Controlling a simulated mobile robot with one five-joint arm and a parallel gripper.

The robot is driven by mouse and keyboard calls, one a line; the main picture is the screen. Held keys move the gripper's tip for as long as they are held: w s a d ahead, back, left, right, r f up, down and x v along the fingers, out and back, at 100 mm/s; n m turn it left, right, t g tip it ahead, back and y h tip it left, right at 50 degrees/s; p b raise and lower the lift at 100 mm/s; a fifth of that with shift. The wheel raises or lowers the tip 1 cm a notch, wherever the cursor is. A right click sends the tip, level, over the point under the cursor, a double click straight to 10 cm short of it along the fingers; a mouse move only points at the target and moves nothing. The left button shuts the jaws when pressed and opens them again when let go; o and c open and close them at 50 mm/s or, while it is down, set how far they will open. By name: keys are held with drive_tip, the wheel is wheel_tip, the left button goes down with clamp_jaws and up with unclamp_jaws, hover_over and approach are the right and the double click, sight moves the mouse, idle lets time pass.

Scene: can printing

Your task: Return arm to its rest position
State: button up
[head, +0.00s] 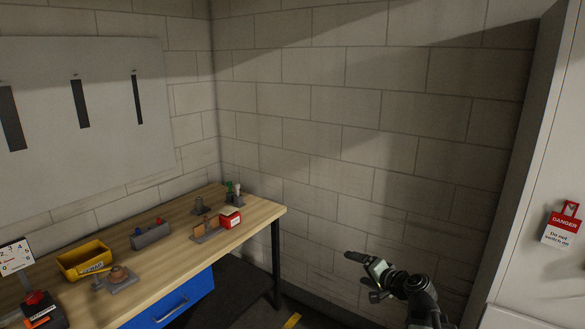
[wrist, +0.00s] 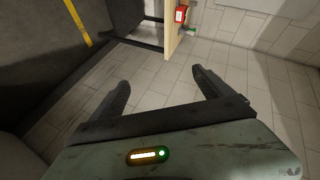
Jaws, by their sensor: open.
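My gripper (head: 361,268) shows at the lower right in the head view, held in front of the block wall, to the right of the workbench and apart from it. In the wrist view my gripper (wrist: 160,85) has its two dark fingers spread wide with nothing between them. It is open and empty. Part of my arm below the gripper is cut off by the bottom edge of the head view.
A wooden workbench (head: 258,216) at the left holds a yellow bin (head: 84,260), a red box (head: 230,218) and several small fixtures. A pale cabinet with a danger tag (head: 562,224) stands at the right. Yellow floor marking (head: 292,321) shows below. Space around the gripper looks clear.

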drive_tip(key=s+a+f+n+g+b, duration=0.1)
drive_tip(key=s+a+f+n+g, duration=0.25)
drive_tip(key=a+f, duration=0.35)
drive_tip(key=s+a+f+n+g, duration=0.3)
drive_tip(key=s+a+f, duration=0.1)
drive_tip(key=a, duration=0.5)
drive_tip(key=s+d+f+n+g+h, duration=0.1)
drive_tip(key=s+d+f+g+h, duration=0.4)
drive_tip(key=s+d, duration=0.4)
drive_tip(key=shift+s+f+n+g+h, duration=0.15)
drive_tip(key=shift+s+n+g+h, duration=0.2)
drive_tip(key=shift+s, duration=0.6)
